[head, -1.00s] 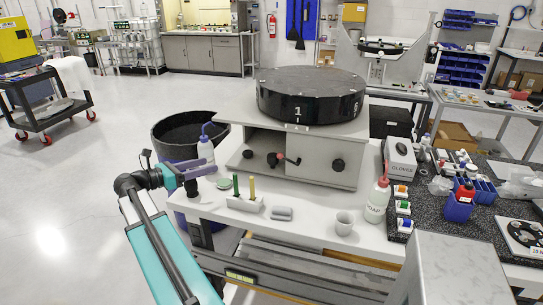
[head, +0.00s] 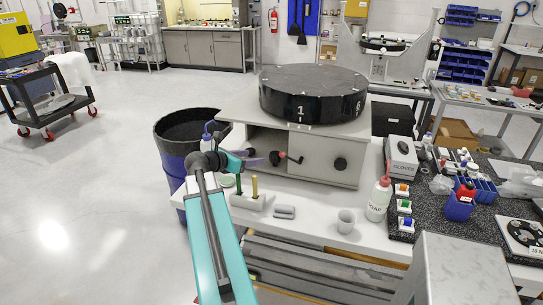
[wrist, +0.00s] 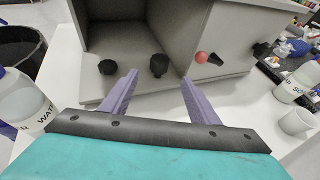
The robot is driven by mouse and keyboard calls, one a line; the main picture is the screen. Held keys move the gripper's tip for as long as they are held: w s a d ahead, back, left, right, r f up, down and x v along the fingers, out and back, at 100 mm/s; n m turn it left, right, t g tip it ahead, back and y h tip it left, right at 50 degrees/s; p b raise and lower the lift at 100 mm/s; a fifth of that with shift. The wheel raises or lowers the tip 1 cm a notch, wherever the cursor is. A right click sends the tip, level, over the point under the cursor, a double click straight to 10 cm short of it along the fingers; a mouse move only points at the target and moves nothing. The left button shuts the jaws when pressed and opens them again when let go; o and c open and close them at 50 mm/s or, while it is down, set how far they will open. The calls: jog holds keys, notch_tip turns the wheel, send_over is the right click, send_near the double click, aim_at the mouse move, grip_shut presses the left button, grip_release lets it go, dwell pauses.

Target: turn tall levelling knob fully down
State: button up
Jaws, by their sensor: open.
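The grey fixture (wrist: 221,45) has an open bay at its left. In the wrist view two black knobs stand on the bay's floor near its front edge: a smaller left knob (wrist: 107,67) and a right knob (wrist: 158,66) that looks taller. My gripper (wrist: 158,77) is open and empty, with its purple fingers pointing at the bay. The taller knob lies between and just beyond the fingertips in the picture; I see no contact. In the head view my gripper (head: 258,157) is at the bay's front left and covers the left knob.
A red-ended lever (wrist: 201,57) and another black knob (head: 340,164) are on the front panel. A black drum (head: 313,92) sits on top. A water bottle (wrist: 25,101), brass-coloured peg (head: 255,187), white cup (head: 346,220) and soap bottle (head: 380,198) stand nearby.

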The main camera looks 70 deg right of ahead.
aim_at(273, 154)
jog(key=shift+d, duration=0.1)
jog(key=p+x, duration=0.3)
jog(key=x, duration=1)
jog(key=shift+s+d+f+p, duration=0.1)
jog(key=shift+s+d+p, duration=0.05)
jog(key=shift+d+p, duration=0.25)
jog(key=shift+a, duration=0.1)
jog(key=c, duration=1)
jog(key=shift+c, duration=0.2)
jog(key=shift+w+m+g, duration=0.2)
jog(key=shift+m+g, duration=0.2)
jog(key=shift+w+d+m+g+y, duration=0.15)
jog(key=shift+m+g+y, duration=0.45)
jog(key=shift+m+g, duration=0.3)
jog(key=shift+s+d+m+g+y, duration=0.1)
jog(key=shift+d+m+g+y, duration=0.05)
jog(key=shift+m+g+y, duration=0.6)
jog(key=shift+a+m+g, duration=0.1)
jog(key=shift+m+g, duration=0.25)
